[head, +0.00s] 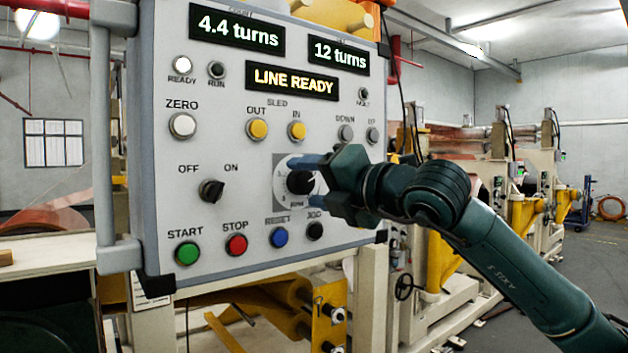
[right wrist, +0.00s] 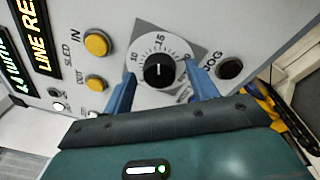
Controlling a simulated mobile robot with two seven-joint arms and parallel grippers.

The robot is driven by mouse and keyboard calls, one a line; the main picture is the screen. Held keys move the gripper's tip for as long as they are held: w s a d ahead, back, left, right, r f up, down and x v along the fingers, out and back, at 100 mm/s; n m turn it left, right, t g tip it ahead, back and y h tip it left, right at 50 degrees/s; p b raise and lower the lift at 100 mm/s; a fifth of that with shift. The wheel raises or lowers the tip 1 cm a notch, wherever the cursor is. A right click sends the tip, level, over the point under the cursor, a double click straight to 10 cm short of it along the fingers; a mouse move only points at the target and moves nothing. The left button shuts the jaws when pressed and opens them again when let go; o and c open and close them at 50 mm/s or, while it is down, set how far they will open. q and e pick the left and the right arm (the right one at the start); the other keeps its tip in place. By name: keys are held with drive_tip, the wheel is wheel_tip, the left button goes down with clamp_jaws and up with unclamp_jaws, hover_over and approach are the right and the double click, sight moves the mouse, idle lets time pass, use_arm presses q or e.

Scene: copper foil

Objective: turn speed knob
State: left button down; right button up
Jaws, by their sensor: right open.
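The speed knob is a round black knob (head: 300,182) on a white numbered dial, low on the right half of the grey control panel (head: 215,110). In the right wrist view the knob (right wrist: 158,71) shows a short white mark pointing roughly up in the picture; 10 and 15 are readable on the dial. My right gripper (head: 311,172) is open in front of the dial, its blue fingers partly covering it. In the right wrist view the fingers (right wrist: 160,76) stand on either side of the knob, with gaps between. My left gripper is not in view.
Close by are the RESET button (head: 279,237), the JOG button (head: 314,231), the yellow IN button (head: 296,131) and an OFF/ON switch (head: 211,191). Displays read "4.4 turns", "12 turns" and "LINE READY" (head: 292,82). Machinery stands behind the panel at right.

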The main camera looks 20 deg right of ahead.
drive_tip(key=c, duration=1)
